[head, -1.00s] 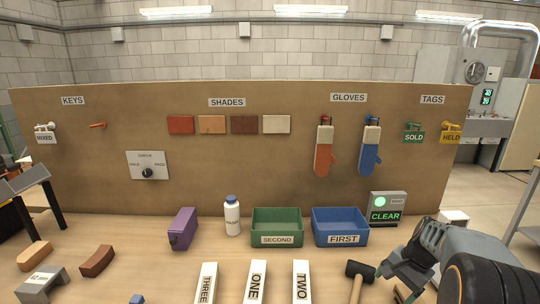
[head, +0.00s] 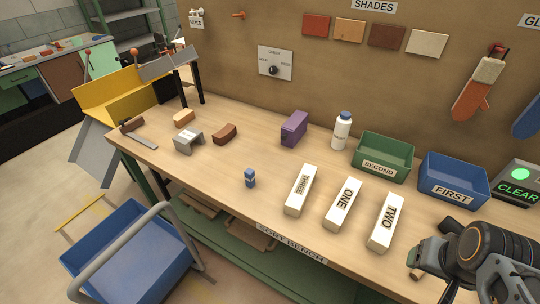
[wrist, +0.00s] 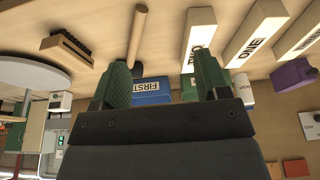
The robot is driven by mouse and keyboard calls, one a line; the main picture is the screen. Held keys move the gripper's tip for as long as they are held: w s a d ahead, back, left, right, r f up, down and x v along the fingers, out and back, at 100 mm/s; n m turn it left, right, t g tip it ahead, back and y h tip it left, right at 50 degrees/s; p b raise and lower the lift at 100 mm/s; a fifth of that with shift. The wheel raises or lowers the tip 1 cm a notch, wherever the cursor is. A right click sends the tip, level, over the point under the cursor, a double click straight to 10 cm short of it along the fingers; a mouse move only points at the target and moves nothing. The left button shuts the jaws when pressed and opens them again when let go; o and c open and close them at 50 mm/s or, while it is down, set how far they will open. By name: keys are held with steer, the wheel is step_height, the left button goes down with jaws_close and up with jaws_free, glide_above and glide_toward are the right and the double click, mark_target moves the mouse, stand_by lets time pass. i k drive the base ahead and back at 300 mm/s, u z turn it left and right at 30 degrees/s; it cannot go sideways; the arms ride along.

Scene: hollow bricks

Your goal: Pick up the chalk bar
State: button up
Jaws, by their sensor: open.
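Three chalk-white bars lie side by side on the bench, labelled THREE (head: 301,190), ONE (head: 343,204) and TWO (head: 386,223). I cannot tell from the pictures which one is meant by the chalk bar. In the wrist view, which is upside down, TWO (wrist: 198,38), ONE (wrist: 255,32) and THREE (wrist: 306,36) show beyond the fingers. My gripper (head: 428,256) is at the lower right of the head view, to the right of TWO. In the wrist view my gripper (wrist: 165,82) has its green fingers apart with nothing held between them.
Green SECOND bin (head: 382,170) and blue FIRST bin (head: 452,195) stand behind the bars, beside a white bottle (head: 342,130) and purple block (head: 294,128). A blue piece (head: 250,178) lies left of THREE. A mallet handle (wrist: 137,38) and brush (wrist: 66,48) lie near my gripper.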

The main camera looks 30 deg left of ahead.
mark_target(250, 176)
steer(key=k, duration=0.95)
steer(key=z, duration=1.05)
steer(key=i, duration=0.75)
steer(key=u, duration=2.7)
steer(key=i, duration=0.5)
steer(key=u, duration=0.05)
